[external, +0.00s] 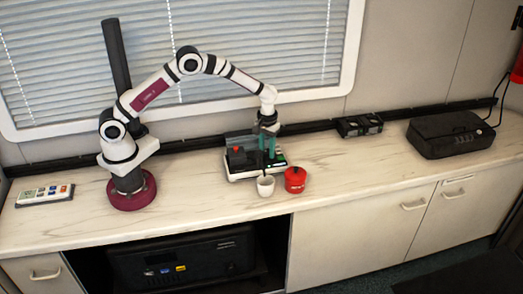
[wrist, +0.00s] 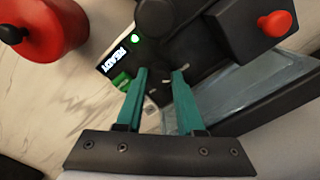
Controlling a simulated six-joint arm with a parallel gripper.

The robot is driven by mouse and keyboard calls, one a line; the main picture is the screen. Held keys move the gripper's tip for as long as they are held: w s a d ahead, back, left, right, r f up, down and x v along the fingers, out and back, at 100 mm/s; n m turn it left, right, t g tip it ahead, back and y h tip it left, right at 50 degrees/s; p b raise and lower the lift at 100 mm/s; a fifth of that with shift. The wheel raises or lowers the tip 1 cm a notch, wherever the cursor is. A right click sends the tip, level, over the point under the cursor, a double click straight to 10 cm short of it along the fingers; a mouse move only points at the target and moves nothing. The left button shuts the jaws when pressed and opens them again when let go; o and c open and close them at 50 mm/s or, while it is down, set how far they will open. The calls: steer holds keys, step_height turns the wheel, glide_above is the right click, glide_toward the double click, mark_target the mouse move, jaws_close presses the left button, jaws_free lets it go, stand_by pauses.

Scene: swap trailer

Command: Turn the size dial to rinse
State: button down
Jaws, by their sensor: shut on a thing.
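The machine (external: 240,172) stands on the counter below my arm, with a white base and a dark body. In the wrist view its front has a lit display reading READY (wrist: 114,55), a green light and a green button (wrist: 121,81). My gripper (external: 267,144) points down over the machine's front. In the wrist view its two teal fingers (wrist: 161,74) reach onto the dark panel beside the display. They are shut on the size dial, with a gap between the tips. The dial is small and dark there, and its markings and setting cannot be read.
A white cup (external: 265,187) and a red lidded canister (external: 295,181) stand close in front of the machine. A red knob (wrist: 275,23) sits on the machine near a clear panel (wrist: 235,88).

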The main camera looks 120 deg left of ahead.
mark_target(267, 152)
stand_by(0.5)
steer(key=c, duration=0.8)
jaws_free()
step_height(267, 152, up, 16)
steer(key=shift+f, duration=0.1)
